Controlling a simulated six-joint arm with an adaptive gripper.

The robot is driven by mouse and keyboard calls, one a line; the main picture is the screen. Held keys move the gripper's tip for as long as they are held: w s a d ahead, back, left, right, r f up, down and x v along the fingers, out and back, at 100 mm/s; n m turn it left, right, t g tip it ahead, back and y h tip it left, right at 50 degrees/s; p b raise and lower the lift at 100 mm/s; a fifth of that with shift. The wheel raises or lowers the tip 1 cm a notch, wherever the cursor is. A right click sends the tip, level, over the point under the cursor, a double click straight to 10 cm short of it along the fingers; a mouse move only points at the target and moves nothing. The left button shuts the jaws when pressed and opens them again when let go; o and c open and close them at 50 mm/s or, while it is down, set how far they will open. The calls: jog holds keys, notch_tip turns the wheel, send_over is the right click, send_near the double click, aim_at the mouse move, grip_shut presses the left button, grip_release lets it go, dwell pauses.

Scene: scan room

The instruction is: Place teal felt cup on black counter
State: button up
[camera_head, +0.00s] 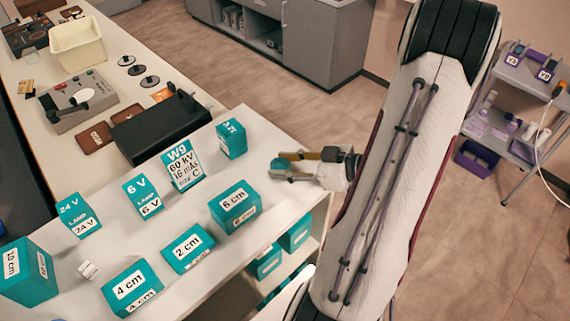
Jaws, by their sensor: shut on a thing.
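My gripper (290,165) reaches in from the right and is shut on a small teal piece, seemingly the teal felt cup (280,164). The fingers cover part of it, so its full shape does not show. It is above or just past the right edge of the white table, to the right of the teal boxes. A flat black box-like device (160,128), possibly the black counter, lies to the left of my gripper, with a dark knob or lever on top. My gripper is clear of it.
Several labelled teal boxes (190,247) stand on the white table (215,282). A grey device (77,101), dark discs (137,70) and a cream bin (77,44) sit farther back. A grey cart (522,82) stands at right. Open floor lies behind my gripper.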

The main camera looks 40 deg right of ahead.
jog(key=shift+f, duration=0.15)
jog(key=o, duration=0.7)
jog(key=shift+o, duration=0.2)
jog(key=shift+v, duration=1)
jog(key=v, duration=0.3)
jog(key=shift+s+a, duration=0.25)
jog(key=shift+v, duration=1.25)
jog(key=shift+a, duration=0.1)
jog(key=shift+w, duration=0.1)
